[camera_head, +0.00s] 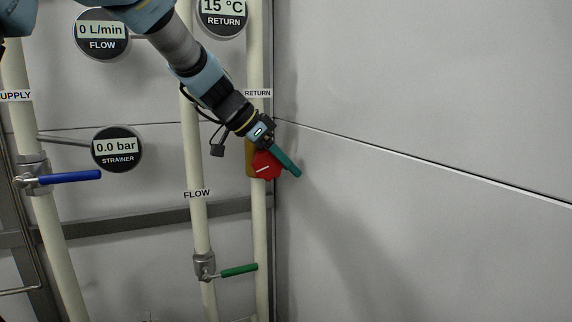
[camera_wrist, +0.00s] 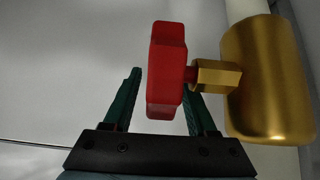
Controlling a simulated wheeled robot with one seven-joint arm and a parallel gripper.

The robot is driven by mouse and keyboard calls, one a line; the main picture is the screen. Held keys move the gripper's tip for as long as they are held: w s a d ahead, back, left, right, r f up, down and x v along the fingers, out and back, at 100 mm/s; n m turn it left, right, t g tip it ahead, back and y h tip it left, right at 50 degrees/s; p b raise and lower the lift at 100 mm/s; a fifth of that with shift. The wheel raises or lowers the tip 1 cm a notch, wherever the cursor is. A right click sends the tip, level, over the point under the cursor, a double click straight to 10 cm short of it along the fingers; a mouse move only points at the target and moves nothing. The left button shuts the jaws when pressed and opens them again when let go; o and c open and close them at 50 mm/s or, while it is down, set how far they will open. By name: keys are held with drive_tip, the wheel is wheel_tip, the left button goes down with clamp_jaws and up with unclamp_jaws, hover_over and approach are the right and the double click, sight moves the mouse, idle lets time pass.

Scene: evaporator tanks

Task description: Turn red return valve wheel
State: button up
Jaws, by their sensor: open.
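The red return valve wheel (camera_head: 267,165) sits on the return pipe just below the RETURN label in the head view. It has a white line on its face. In the wrist view the red wheel (camera_wrist: 166,70) shows edge-on, joined by a brass stem to a brass valve body (camera_wrist: 266,80) on the right. My gripper (camera_wrist: 158,98) is open, with one green finger left of the wheel and the other right of it, partly hidden behind the wheel. I cannot tell whether either finger touches it. In the head view my gripper (camera_head: 287,161) overlaps the wheel.
A blue lever (camera_head: 70,177) is on the supply pipe and a green lever (camera_head: 239,270) on the flow pipe (camera_head: 197,150). Round gauges hang at the left, including the strainer gauge (camera_head: 117,149). A grey wall (camera_head: 430,110) stands close on the right.

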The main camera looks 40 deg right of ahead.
sight(254, 160)
drive_tip(key=b+v, duration=0.2)
drive_tip(key=v, duration=0.8)
drive_tip(key=shift+w+a+r, duration=0.15)
drive_tip(key=shift+a+r, duration=0.05)
drive_tip(key=shift+r, duration=0.1)
